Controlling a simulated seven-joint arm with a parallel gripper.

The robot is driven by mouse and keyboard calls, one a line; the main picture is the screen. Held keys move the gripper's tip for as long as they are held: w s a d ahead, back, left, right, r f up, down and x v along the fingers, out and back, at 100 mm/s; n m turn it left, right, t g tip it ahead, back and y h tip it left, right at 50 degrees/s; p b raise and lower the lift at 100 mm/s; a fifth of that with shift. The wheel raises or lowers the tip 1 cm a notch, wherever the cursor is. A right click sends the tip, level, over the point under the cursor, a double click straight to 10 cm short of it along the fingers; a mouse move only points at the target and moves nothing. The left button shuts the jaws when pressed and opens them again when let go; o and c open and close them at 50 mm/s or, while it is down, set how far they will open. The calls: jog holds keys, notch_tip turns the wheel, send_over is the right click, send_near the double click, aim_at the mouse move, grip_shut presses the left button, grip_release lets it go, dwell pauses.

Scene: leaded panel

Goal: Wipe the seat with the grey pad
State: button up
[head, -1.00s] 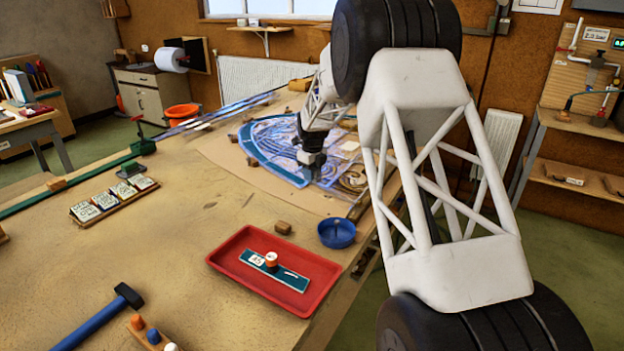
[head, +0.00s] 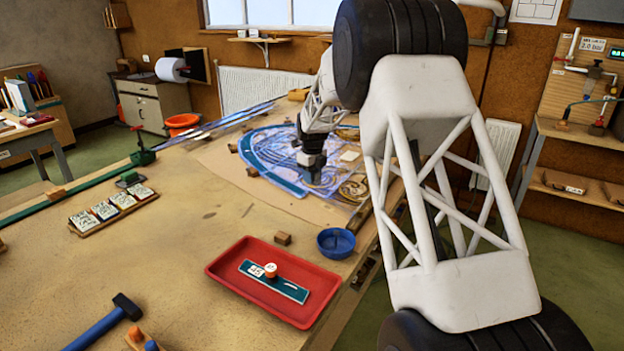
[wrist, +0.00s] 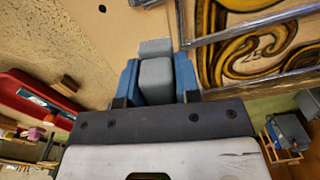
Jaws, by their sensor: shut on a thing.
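My gripper (wrist: 158,78) is shut on the grey pad (wrist: 157,88), which sits between its two blue fingers. A lighter grey block face (wrist: 155,47) shows just beyond the pad; I cannot tell whether it is part of it. In the head view my gripper (head: 311,160) points down over the leaded panel (head: 262,167), and the pad is too small to make out there. The panel's amber scrollwork (wrist: 250,45) lies to the right of the pad in the wrist view. I cannot tell which spot is the seat, or whether the pad touches a surface.
A red tray (head: 228,287) holds a teal strip with an orange-sided round item. A blue bowl (head: 336,242) and a small wooden block (head: 282,238) stand near it. A hammer (head: 105,325) and a rack of white-topped blocks (head: 113,207) are on the left.

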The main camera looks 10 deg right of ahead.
jog(key=shift+r, duration=0.95)
jog(key=shift+s+a, duration=0.25)
jog(key=shift+s, duration=0.05)
jog(key=s+a+f, duration=0.1)
jog(key=s+a, duration=0.3)
jog(key=s, duration=0.3)
jog(key=s+a+f+n, duration=0.1)
jog(key=s+a+f, duration=0.1)
jog(key=s+a, duration=0.2)
jog(key=s+a+f+n, duration=0.1)
jog(key=s+a, duration=0.3)
jog(key=s, duration=0.6)
jog(key=shift+s+a+f, duration=0.15)
jog(key=shift+s+a, duration=0.1)
jog(key=shift+w, duration=0.1)
jog(key=w, duration=0.5)
jog(key=w+a+f, duration=0.1)
jog(key=w, duration=0.9)
jog(key=shift+w+a+f, duration=0.25)
jog(key=shift+w, duration=0.15)
